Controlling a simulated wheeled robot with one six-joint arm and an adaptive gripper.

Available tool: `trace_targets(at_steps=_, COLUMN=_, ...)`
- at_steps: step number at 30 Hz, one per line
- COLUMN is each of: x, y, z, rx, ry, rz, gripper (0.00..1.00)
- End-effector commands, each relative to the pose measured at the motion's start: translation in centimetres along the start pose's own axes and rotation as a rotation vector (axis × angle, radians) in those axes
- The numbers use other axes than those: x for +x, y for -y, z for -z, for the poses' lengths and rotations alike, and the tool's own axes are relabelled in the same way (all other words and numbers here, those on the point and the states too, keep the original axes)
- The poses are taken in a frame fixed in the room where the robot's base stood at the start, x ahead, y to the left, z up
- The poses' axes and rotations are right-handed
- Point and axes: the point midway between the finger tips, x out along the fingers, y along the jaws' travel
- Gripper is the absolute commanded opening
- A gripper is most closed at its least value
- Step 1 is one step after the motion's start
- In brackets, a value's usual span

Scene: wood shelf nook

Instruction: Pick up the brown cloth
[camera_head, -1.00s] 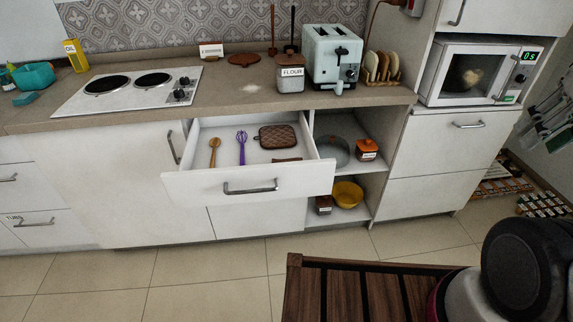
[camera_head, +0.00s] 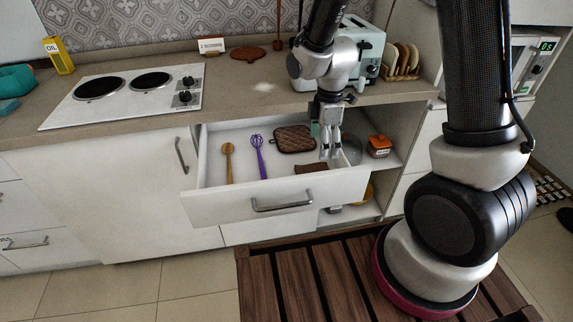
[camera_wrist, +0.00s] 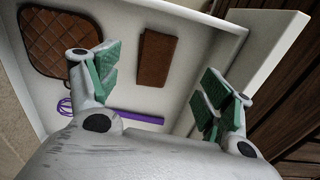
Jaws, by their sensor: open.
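The brown cloth (camera_head: 311,169) lies folded flat in the front right part of the open drawer (camera_head: 223,207). In the wrist view the cloth (camera_wrist: 157,58) is a small brown rectangle on the white drawer floor, lying between the lines of my two fingers and beyond their tips. My gripper (camera_head: 329,154) is above the right end of the drawer, pointing down, just right of the cloth. In the wrist view my gripper (camera_wrist: 155,85) has its green-padded fingers wide apart with nothing between them, and it is not touching the cloth.
The drawer also holds a quilted brown pot holder (camera_head: 295,139), a purple whisk (camera_head: 259,156) and a wooden spoon (camera_head: 228,163). A toaster (camera_head: 366,50) stands on the counter behind my arm.

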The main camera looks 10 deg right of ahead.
Motion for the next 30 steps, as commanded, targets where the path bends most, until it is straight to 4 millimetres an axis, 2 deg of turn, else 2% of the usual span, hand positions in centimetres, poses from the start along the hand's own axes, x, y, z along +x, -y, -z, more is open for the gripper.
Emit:
trace_targets(at_steps=4, x=1.9, y=0.0, z=0.6, rx=-0.061, ry=0.006, rz=0.015, gripper=0.8)
trace_targets(at_steps=11, x=4.7, y=0.1, z=0.6, rx=-0.063, ry=0.006, rz=0.017, gripper=0.8)
trace_targets(at_steps=18, x=8.3, y=0.0, z=0.7, rx=-0.061, ry=0.006, rz=0.017, gripper=0.8)
trace_targets(at_steps=22, x=9.3, y=0.0, z=0.8, rx=-0.061, ry=0.005, rz=0.014, gripper=0.8)
trace_targets(at_steps=28, x=9.3, y=0.0, z=0.8, rx=-0.061, ry=0.005, rz=0.013, gripper=0.8)
trace_targets(at_steps=30, x=9.3, y=0.0, z=0.8, rx=-0.061, ry=0.005, rz=0.013, gripper=0.69)
